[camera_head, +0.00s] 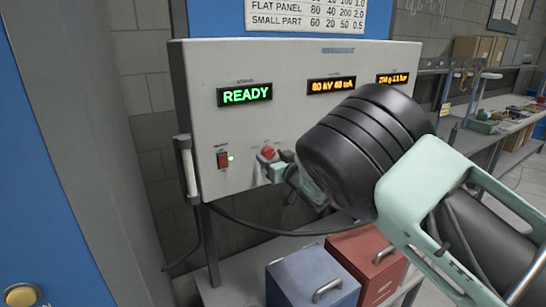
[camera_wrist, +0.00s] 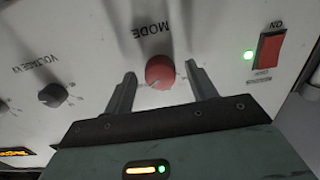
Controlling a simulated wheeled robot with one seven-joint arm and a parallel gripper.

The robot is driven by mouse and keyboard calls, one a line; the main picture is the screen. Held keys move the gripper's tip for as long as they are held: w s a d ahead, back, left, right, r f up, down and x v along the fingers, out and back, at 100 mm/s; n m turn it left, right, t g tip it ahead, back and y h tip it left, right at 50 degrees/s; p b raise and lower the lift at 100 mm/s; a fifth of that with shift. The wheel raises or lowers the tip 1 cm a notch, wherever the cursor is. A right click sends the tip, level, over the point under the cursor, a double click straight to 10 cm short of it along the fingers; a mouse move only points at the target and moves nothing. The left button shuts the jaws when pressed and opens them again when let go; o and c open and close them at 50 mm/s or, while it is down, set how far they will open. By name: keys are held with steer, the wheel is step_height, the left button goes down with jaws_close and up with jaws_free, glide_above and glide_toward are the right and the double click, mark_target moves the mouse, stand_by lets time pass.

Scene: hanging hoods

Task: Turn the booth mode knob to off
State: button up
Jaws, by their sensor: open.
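The red booth mode knob (camera_wrist: 160,72) sits on the pale control panel (camera_wrist: 100,35) under the label MODE, which appears upside down in the wrist view. My gripper (camera_wrist: 163,82) is open, with one finger on each side of the knob and a visible gap to it on both sides. In the head view the knob (camera_head: 268,153) shows just left of my gripper (camera_head: 277,165), which is partly hidden by my wrist. I cannot make out which mode mark the knob points to.
A lit red power switch (camera_wrist: 271,48) and a black voltage knob (camera_wrist: 53,95) flank the mode knob. A green READY display (camera_head: 245,94) is above. Blue (camera_head: 300,280) and red (camera_head: 365,260) boxes stand below the panel. A cable hangs beneath it.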

steer(key=c, duration=1)
steer(key=shift+f+b, duration=0.15)
steer(key=shift+b, duration=0.35)
steer(key=n+b, duration=0.2)
steer(key=b, duration=0.1)
steer(key=shift+f, duration=0.15)
steer(key=n+b, duration=0.3)
steer(key=b, duration=0.3)
steer(key=shift+n, duration=0.3)
steer(key=n+b, duration=0.4)
steer(key=b, duration=0.2)
steer(key=shift+d+r+n+b, duration=0.1)
steer(key=shift+r+n+b, duration=0.15)
steer(key=shift+n+b, duration=0.95)
steer(key=shift+r, duration=0.1)
